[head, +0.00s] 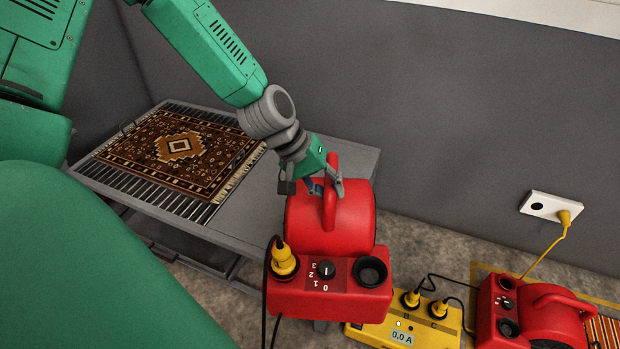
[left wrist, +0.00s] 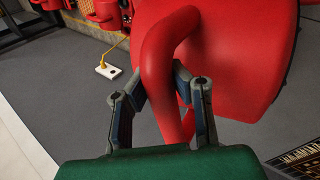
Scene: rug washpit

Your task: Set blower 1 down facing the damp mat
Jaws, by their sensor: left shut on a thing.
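A red blower (head: 345,218) stands over the right end of the grey table, its control panel with dial and yellow plug toward me. I cannot tell whether its base touches the table, or which number it bears. My left gripper (head: 325,186) is shut on its top handle (head: 330,205). In the left wrist view the fingers (left wrist: 163,80) sit on either side of the red handle (left wrist: 172,45). A brown patterned mat (head: 180,150) lies flat on the table's slatted left part; dampness cannot be seen. My right gripper is not in view.
The grey table (head: 268,187) is bare between mat and blower. A yellow power box (head: 400,335) reading 0.0 A and a second red blower (head: 540,315) stand on the floor at right. Black cords hang by the held blower. A grey wall with a socket (head: 540,205) stands behind.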

